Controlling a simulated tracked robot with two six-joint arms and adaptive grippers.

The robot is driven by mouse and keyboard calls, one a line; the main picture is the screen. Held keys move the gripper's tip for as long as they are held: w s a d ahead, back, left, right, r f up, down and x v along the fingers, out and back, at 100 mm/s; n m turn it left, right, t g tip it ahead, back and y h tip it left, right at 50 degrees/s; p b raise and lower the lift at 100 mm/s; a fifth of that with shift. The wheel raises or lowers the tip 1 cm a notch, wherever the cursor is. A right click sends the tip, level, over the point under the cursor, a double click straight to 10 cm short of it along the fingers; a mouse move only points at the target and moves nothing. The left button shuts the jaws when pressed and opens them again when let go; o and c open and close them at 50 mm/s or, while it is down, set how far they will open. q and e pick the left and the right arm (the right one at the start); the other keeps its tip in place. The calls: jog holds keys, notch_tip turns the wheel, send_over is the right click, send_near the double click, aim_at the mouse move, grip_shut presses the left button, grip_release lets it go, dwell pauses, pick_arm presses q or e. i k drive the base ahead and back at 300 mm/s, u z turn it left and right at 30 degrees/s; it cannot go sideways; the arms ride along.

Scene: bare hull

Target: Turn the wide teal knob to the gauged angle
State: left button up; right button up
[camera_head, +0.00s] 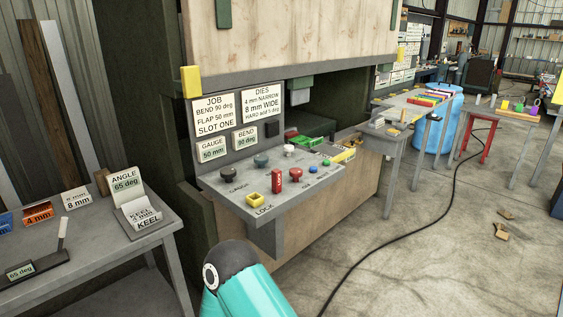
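A dark teal knob (261,160) stands on the sloped grey control panel (225,188), between a black knob (228,172) and a pale-topped knob (288,150). Its pointer angle is too small to read. A card reading "ANGLE 65 deg" (126,181) stands on the left bench, and a dark angle tool with a "65 deg" label (20,271) lies at that bench's front. Neither of my grippers shows; only a teal and black part of my arm is at the bottom centre.
The panel also holds a red cylinder (278,183), a yellow socket (251,200) by "LOCK", and green and blue buttons. The left bench (95,245) carries labelled blocks and a KEEL box (141,213). A black cable (400,235) crosses the open floor at right.

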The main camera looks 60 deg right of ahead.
aim_at(262, 160)
jog(key=z, duration=0.35)
jog(key=k, duration=0.2)
jog(key=z, duration=0.8)
jog(key=i, duration=1)
jog(key=z, duration=0.05)
